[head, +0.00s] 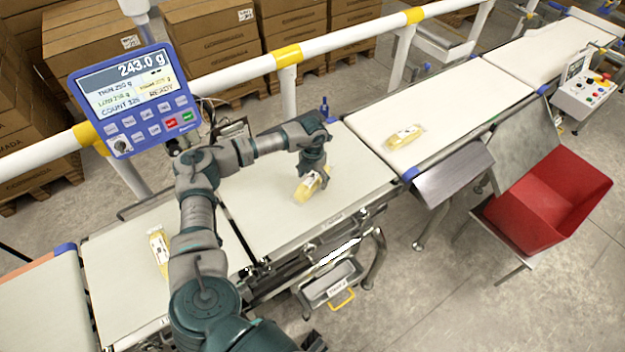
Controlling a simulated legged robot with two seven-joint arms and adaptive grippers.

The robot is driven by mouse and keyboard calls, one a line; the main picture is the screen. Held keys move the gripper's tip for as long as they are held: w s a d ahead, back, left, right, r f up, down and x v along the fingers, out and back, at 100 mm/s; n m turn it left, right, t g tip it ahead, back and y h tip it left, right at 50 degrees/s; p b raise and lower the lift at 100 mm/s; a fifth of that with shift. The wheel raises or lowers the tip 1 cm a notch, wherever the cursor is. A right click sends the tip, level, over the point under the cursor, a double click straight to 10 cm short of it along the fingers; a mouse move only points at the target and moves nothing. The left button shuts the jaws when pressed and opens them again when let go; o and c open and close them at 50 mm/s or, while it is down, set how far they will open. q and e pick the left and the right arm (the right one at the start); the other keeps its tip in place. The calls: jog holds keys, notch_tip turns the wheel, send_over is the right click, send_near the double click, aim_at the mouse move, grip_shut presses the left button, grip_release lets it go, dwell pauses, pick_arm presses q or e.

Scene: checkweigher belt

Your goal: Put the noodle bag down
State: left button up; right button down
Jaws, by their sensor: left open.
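A yellow noodle bag (307,189) with a printed label lies on the middle belt section (270,222), the weighing section. My left gripper (314,176) points down right over this bag, open, with its fingers at the bag's upper side. The fingers partly hide the bag, and I cannot tell whether they touch it. Another noodle bag (404,137) lies on the belt section to the right (450,105). A third noodle bag (160,250) lies on the left belt section (115,285), partly behind my left arm. My right gripper is not in view.
The blue display (134,98) reads 243.0 g. A white rail (240,70) with yellow bands runs behind the belt. A red bin (540,205) and a metal chute (455,175) stand at the right. A small drawer (333,285) hangs below the front edge. Cartons stand behind.

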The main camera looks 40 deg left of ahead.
aim_at(313, 175)
pick_arm(q)
notch_tip(313, 175, up, 10)
jog(key=shift+r, duration=0.5)
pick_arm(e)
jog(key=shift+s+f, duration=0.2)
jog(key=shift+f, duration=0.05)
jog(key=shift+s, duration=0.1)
